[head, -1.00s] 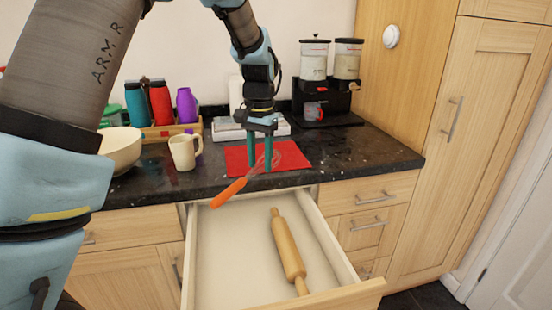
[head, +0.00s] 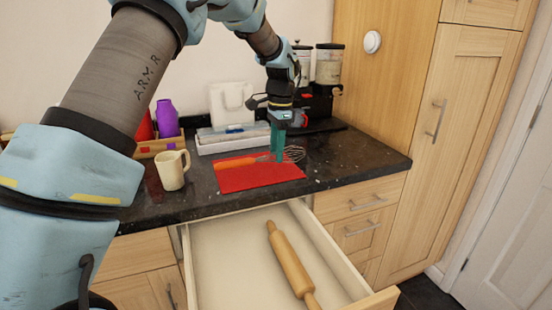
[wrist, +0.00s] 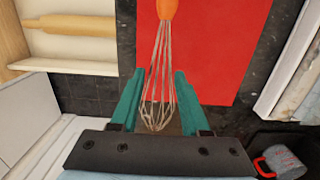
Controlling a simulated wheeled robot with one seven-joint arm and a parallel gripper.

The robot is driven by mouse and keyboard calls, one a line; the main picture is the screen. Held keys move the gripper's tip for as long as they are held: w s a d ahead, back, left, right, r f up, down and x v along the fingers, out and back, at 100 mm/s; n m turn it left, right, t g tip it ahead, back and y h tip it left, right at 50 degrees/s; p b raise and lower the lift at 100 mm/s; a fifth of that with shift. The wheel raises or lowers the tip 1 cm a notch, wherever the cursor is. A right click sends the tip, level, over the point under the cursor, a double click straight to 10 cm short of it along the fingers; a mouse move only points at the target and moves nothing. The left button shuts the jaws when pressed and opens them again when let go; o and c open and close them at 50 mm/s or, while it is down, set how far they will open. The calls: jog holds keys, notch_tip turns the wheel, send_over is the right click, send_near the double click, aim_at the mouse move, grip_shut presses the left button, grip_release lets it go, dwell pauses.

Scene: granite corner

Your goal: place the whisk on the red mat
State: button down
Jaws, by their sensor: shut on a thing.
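The whisk has an orange handle (head: 237,162) and a wire head (head: 293,154). My gripper (head: 278,158) is shut on the whisk at its wires. In the head view the handle points left across the red mat (head: 262,180), and the wire head sticks out to the right of my fingers. In the wrist view the whisk wires (wrist: 160,75) run between my teal fingers (wrist: 155,100), with the handle at the top over the red mat (wrist: 215,50). I cannot tell whether the whisk touches the mat.
An open drawer (head: 225,262) with a rolling pin (head: 290,263) is below the counter. A cream mug (head: 172,170) stands left of the mat, a white tray (head: 225,144) behind it. A coffee machine (head: 322,103) stands at the back right.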

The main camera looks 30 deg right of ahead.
jog(key=shift+f+p, duration=0.35)
jog(key=shift+f, duration=1.25)
jog(key=shift+f, duration=0.15)
jog(key=shift+c, duration=1.9)
grip_release()
